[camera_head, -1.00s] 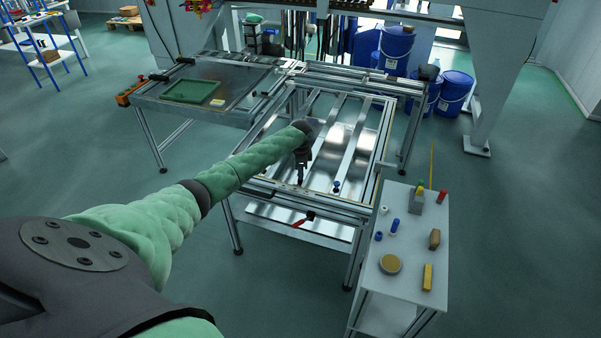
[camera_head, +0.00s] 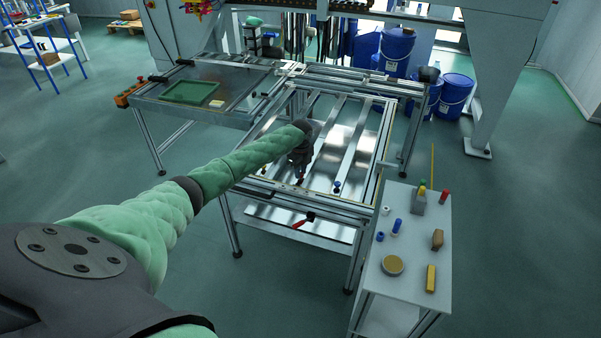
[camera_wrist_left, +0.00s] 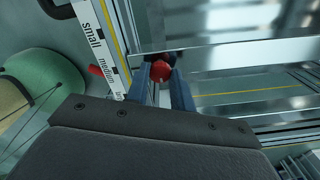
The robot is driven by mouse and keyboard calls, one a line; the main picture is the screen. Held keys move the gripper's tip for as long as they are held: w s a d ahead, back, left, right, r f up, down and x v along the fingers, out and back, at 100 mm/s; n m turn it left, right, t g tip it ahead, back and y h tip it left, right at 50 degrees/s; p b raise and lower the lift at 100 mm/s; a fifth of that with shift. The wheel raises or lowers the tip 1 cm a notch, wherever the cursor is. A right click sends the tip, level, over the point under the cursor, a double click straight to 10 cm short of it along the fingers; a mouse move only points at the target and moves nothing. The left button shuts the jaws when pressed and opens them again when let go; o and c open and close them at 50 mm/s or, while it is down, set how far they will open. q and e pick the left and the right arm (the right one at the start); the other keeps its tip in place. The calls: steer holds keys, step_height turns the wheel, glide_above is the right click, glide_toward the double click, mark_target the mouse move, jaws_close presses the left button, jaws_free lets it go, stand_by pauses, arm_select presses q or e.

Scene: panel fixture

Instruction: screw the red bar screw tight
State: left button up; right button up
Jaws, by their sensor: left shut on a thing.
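The red bar screw (camera_wrist_left: 160,71) shows as a round red knob at the frame bar, between my left gripper's fingers in the left wrist view. My left gripper (camera_head: 299,178) points down at the near part of the panel frame (camera_head: 262,189) in the head view, and is shut on the red knob. Only a small red spot of the knob shows under the fingers there. How far the screw is threaded in cannot be seen. My right gripper is in neither view.
A blue knob (camera_head: 337,187) stands on the frame to the right. A red-handled tool (camera_head: 300,222) is below the front edge. A grey side table (camera_head: 410,262) with several small items stands at right. A green tray (camera_head: 190,92) lies on the left table.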

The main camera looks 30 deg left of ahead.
arm_select(q)
steer(key=shift+m, duration=0.3)
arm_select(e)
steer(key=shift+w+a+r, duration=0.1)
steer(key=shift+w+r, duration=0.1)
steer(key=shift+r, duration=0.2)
arm_select(q)
steer(key=o, duration=1)
steer(key=shift+r, duration=0.3)
step_height(320, 180, up, 6)
steer(key=shift+f+b, duration=0.15)
steer(key=shift+b, duration=0.8)
steer(key=shift+r, duration=0.75)
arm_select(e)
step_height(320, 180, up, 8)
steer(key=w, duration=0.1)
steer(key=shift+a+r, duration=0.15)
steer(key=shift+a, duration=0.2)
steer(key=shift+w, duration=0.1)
